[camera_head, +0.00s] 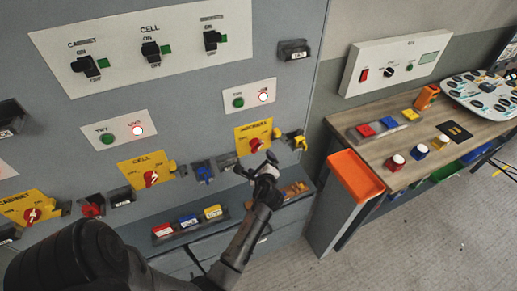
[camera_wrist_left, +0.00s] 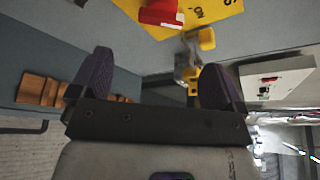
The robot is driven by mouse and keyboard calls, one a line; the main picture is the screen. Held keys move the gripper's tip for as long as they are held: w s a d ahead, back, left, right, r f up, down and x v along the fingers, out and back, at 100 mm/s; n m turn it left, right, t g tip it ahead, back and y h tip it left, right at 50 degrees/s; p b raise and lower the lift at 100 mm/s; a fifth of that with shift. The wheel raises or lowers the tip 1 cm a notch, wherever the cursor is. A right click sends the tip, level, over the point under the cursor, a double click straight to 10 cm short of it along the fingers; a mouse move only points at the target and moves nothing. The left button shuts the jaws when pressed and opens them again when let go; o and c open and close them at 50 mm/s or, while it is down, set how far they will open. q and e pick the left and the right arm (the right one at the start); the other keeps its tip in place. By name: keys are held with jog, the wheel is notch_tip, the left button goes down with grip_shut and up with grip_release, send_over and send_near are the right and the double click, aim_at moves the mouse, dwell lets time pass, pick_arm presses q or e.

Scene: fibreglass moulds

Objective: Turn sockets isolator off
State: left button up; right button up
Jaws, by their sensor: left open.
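The sockets isolator is the rightmost yellow plate (camera_head: 253,136) on the grey cabinet front, with a red rotary handle (camera_head: 256,145) at its middle. Its small label is hard to read. The left gripper (camera_head: 268,165) is just below and to the right of the handle, apart from it, open and empty. In the left wrist view the two dark fingers (camera_wrist_left: 157,85) are spread, with the red handle (camera_wrist_left: 160,13) and the yellow plate (camera_wrist_left: 207,12) marked ON at the top edge, beyond the fingertips. My right gripper is not in view.
A yellow hasp or lock (camera_head: 298,139) sticks out right of the plate. Blue (camera_head: 204,174) and red (camera_head: 92,207) locks hang left. The CELL isolator (camera_head: 147,170) is nearby. A shelf (camera_head: 225,222) holds coloured blocks below.

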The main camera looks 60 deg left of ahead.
aim_at(258, 149)
pick_arm(q)
jog(key=b+x, duration=0.1)
jog(key=x, duration=1)
jog(key=shift+w, duration=0.1)
jog(key=c, duration=0.9)
